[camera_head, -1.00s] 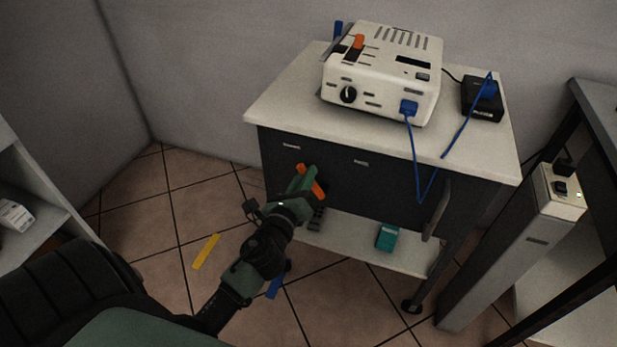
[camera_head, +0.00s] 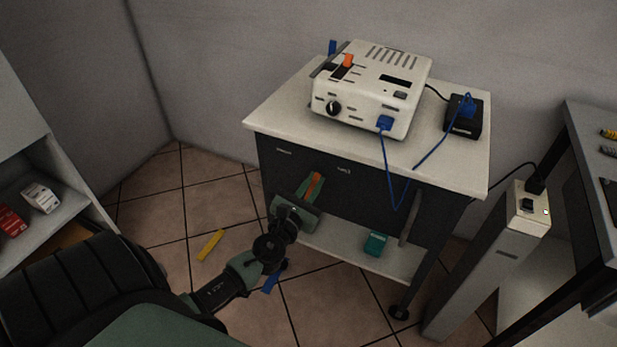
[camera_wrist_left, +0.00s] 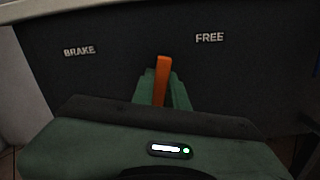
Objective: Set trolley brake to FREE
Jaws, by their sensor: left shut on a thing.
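The trolley (camera_head: 262,160) has a dark front panel with an orange brake lever (camera_head: 316,182). My left gripper (camera_head: 309,198) is shut on this lever. In the left wrist view the lever (camera_wrist_left: 162,78) stands nearly upright between the green fingers of the gripper (camera_wrist_left: 163,92), its top leaning slightly right. The BRAKE label (camera_wrist_left: 79,51) is to its left and the FREE label (camera_wrist_left: 209,38) to its right. The lever's top lies between the two labels, a little nearer FREE. Its lower part is hidden by the gripper. My right gripper is not in view.
A white device (camera_head: 368,92) with a blue cable and a black box (camera_head: 464,116) stand on the trolley top. A teal box (camera_head: 376,244) sits on the lower shelf. A yellow strip (camera_head: 210,245) lies on the floor. A grey post (camera_head: 490,262) stands right of the trolley.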

